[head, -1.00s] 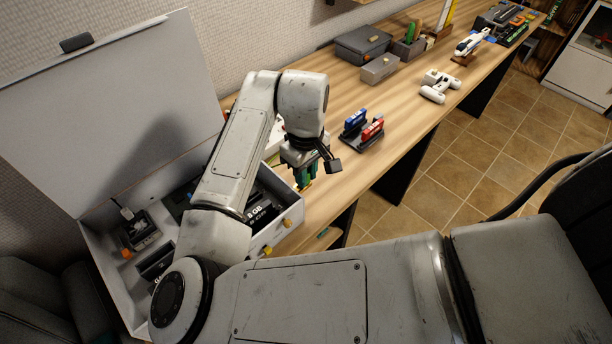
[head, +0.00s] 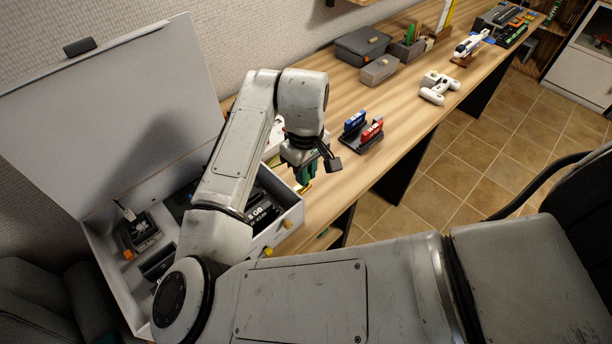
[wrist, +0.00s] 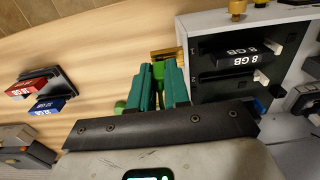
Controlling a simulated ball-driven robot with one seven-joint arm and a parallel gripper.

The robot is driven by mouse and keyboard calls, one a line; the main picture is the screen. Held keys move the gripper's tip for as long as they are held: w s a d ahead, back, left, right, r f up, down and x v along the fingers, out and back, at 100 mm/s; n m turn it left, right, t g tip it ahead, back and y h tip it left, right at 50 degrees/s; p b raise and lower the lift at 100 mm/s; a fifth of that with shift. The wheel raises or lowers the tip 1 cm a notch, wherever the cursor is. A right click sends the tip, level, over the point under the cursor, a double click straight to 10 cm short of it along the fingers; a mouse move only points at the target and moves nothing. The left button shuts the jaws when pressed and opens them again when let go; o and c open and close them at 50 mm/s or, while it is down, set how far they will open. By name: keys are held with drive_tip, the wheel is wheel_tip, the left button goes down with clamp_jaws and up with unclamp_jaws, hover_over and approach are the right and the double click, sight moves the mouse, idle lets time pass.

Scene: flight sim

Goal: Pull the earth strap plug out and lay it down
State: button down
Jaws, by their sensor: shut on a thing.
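My gripper (head: 304,172) is at the right side of the open grey case (head: 290,216), over the bench. In the wrist view its teal fingers (wrist: 159,84) are shut on a small green thing, which looks like the earth strap plug (wrist: 158,70); the fingers hide most of it. A bright green piece (wrist: 120,107) shows left of the fingers. A brass-coloured fitting (wrist: 166,51) lies just beyond the fingertips, beside the case wall. I cannot tell whether the plug still touches it. In the head view a yellow bit (head: 305,187) shows under the fingertips.
The case holds black 8 GB modules (wrist: 238,60); its lid (head: 110,110) stands open. A dark rack with a blue and a red module (head: 372,130) stands on the bench. Grey boxes (head: 363,46) and a white object (head: 438,86) are farther back. Bare wood (head: 335,178) lies right of my gripper.

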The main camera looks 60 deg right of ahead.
drive_tip(key=shift+r+p, duration=2.05)
drive_tip(key=shift+r, duration=0.45)
